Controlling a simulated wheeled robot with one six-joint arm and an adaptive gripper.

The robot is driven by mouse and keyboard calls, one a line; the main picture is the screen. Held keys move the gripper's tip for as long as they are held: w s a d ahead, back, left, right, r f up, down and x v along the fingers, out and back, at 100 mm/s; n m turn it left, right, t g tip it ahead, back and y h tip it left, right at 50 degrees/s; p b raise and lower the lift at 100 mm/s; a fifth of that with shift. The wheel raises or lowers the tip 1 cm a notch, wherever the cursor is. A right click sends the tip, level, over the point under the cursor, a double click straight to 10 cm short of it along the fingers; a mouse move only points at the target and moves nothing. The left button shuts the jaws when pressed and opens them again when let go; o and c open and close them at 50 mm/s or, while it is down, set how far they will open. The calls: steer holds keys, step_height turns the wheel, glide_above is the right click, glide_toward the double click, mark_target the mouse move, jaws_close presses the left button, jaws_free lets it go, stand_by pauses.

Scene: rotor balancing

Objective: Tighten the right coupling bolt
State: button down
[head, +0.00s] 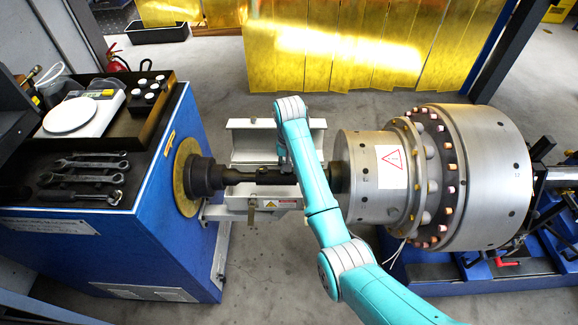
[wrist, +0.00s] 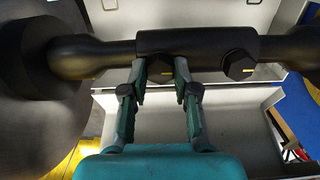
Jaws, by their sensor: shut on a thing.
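The black coupling sleeve (wrist: 208,44) runs across the top of the wrist view, on a dark shaft. It also shows in the head view (head: 268,176), between the drive hub and the rotor. Two dark hex bolts sit in the sleeve. The left one in the wrist view (wrist: 160,68) is between the fingertips of my gripper (wrist: 161,72), which is shut on it. The right one in the wrist view (wrist: 240,65) stands free beside the gripper. In the head view, my gripper (head: 284,158) is at the sleeve, and the arm hides the bolts there.
The large steel rotor (head: 490,180) is to the right in the head view. A blue cabinet (head: 165,235) at left carries several wrenches (head: 85,165) and a scale (head: 70,115). A pale metal stand (head: 250,145) is around the shaft. Yellow curtains (head: 340,45) hang behind.

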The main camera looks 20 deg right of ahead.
steer(key=c, duration=0.9)
jaws_free()
